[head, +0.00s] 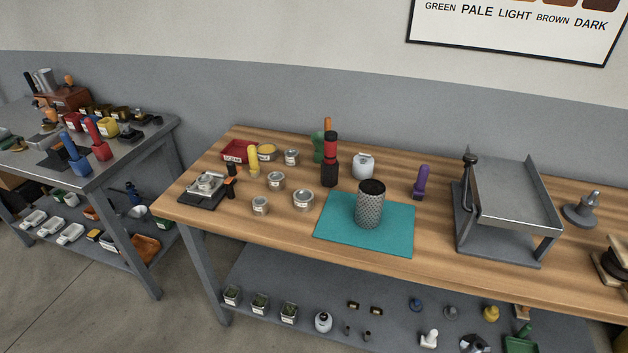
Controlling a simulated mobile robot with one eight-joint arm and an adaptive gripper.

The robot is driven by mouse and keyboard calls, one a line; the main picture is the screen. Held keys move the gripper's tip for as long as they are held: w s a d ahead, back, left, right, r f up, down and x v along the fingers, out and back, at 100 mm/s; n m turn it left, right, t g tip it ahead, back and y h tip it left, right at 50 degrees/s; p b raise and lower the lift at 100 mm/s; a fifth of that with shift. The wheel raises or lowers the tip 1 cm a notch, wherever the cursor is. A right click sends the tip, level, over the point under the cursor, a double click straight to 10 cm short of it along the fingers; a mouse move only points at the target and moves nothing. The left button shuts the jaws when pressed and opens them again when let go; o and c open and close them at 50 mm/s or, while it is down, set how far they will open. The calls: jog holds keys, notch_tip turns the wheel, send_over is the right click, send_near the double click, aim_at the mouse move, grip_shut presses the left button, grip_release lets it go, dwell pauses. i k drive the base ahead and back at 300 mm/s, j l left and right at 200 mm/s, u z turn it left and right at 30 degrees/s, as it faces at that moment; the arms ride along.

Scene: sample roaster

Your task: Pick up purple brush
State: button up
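The purple brush (421,182) stands upright on the wooden table (290,233), toward the back. It is to the right of the teal mat (335,240) and to the left of a grey metal stand. No other thing touches it in this view. Its lower end looks darker, but it is too small to make out bristles. My gripper is not in the picture.
On the teal mat stands a patterned grey cylinder (369,207). A tilted metal tray stand (509,196) is close on the brush's right. A white jar (363,166), a red and black bottle (330,160) and several tins are on its left. A lower shelf holds small items.

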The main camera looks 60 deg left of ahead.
aim_at(419, 186)
jog(key=u, duration=1.5)
jog(key=i+j+z, duration=0.1)
jog(key=i+j, duration=0.6)
jog(key=j, duration=0.2)
jog(key=i+j+z, duration=0.15)
jog(key=i+j, duration=0.2)
jog(key=j, duration=0.1)
